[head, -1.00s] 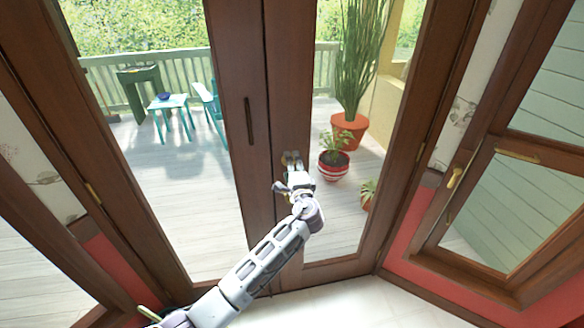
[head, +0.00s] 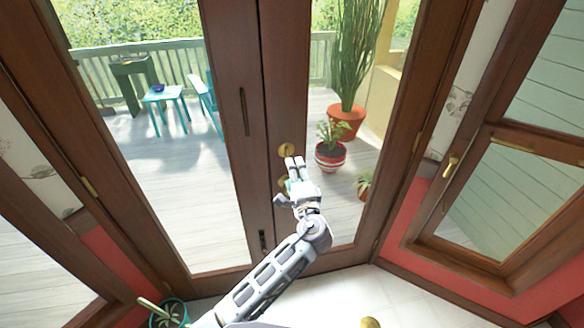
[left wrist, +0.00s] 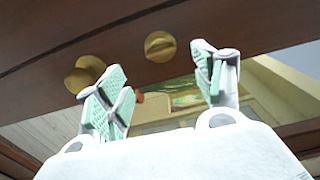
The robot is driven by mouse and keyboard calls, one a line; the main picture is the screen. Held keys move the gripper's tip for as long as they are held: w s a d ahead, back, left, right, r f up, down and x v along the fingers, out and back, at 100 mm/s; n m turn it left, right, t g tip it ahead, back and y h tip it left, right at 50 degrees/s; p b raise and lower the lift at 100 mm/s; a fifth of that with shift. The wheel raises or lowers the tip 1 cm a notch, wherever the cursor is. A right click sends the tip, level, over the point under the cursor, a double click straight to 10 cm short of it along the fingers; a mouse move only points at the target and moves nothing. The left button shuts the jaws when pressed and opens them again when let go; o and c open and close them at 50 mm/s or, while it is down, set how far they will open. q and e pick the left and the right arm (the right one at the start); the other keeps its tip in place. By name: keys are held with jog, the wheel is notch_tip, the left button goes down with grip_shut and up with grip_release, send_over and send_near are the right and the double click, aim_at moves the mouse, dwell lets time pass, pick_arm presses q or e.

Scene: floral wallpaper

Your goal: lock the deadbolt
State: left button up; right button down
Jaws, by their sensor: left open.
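The dark brown double door (head: 238,60) stands closed in front of me. A round brass deadbolt (head: 287,150) with a thumb-turn is on its right leaf; in the left wrist view the deadbolt (left wrist: 160,46) shows beyond the gap between my fingers, its turn-piece lying roughly across. A brass knob (left wrist: 84,74) sits to its left there, partly behind a finger; in the head view the arm mostly hides it. My left gripper (head: 294,162) is open and empty, its fingertips just below the deadbolt. I cannot tell whether they touch. My right gripper is out of view.
Beyond the glass are a deck with a teal table (head: 166,97) and potted plants (head: 331,157). A window with a brass handle (head: 450,167) is at right.

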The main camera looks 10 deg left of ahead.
pick_arm(q)
jog(key=shift+v, duration=1.55)
